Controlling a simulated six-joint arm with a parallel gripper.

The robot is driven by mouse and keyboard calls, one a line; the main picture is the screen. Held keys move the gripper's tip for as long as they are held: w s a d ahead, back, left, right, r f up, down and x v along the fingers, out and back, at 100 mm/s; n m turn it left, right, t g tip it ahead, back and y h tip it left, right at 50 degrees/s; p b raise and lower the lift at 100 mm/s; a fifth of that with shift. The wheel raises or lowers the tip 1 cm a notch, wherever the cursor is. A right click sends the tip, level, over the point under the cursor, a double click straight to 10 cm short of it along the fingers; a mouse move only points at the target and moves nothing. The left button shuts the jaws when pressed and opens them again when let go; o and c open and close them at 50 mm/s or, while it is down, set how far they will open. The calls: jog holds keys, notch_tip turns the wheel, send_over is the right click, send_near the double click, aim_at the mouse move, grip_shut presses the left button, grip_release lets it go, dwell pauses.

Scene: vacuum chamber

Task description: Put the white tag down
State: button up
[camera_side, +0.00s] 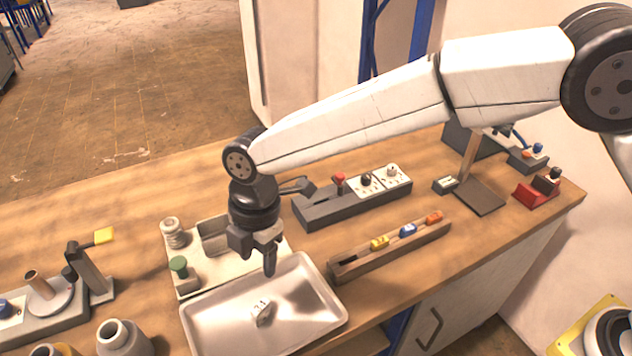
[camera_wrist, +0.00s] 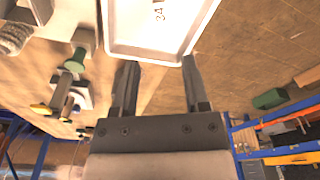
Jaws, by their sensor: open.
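The white tag (camera_side: 262,312) with dark characters lies in the shallow metal tray (camera_side: 205,327), near its middle. In the wrist view the tag (camera_wrist: 159,13) shows at the top edge, partly cut off, inside the tray (camera_wrist: 120,48). My gripper (camera_side: 256,258) is above the tray's back part, pointing down, apart from the tag. Its two fingers (camera_wrist: 159,64) are spread with nothing between them.
Behind the tray is a pale fixture with a green knob (camera_side: 179,266). A control box (camera_side: 350,195) is behind. Grey cylinders (camera_side: 122,338) stand at front left.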

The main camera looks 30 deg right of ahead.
dwell(0.5)
jog(key=d+r+m+t, duration=0.1)
jog(key=d+m+t, duration=0.1)
jog(key=d+m, duration=1.55)
jog(key=s+d+f+m, duration=0.1)
jog(key=s+d, duration=0.4)
jog(key=d, duration=0.5)
jog(key=s+d+m+t+h, duration=0.1)
jog(key=s+d+m, duration=0.3)
jog(key=d, duration=0.6)
jog(key=shift+s+d+f+m, duration=0.35)
jog(key=shift+s+f, duration=0.05)
jog(key=shift+s, duration=0.35)
